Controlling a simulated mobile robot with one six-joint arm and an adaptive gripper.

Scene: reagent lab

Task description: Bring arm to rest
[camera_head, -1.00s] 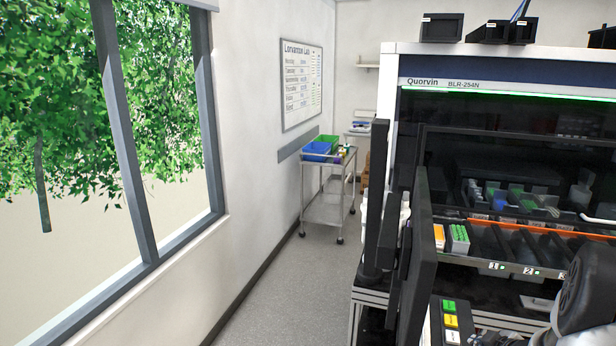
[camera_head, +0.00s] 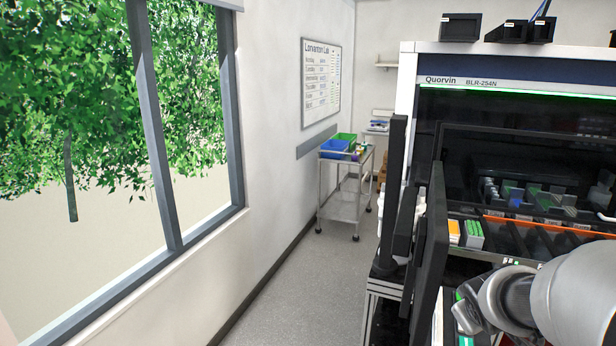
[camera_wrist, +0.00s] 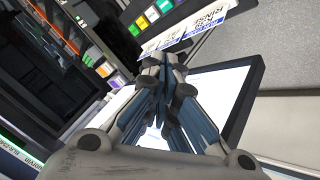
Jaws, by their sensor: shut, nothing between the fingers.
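My gripper (camera_wrist: 168,115) shows in the wrist view, its fingers drawn together with nothing between them. Beyond the fingers is a white screen with a black frame (camera_wrist: 245,95). My arm shows at the lower right of the head view, in front of the analyser; the fingers themselves cannot be made out there. The analyser (camera_head: 520,72), marked Quorvin BLR-254N, fills the right side of the head view. Its lower front is partly hidden by my arm.
Dark upright panels (camera_head: 432,250) stand at the analyser's left side. A steel cart (camera_head: 342,205) with a blue bin (camera_head: 334,150) and a green bin (camera_head: 346,137) stands farther back. The grey floor (camera_head: 300,290) between the window wall and the analyser is clear.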

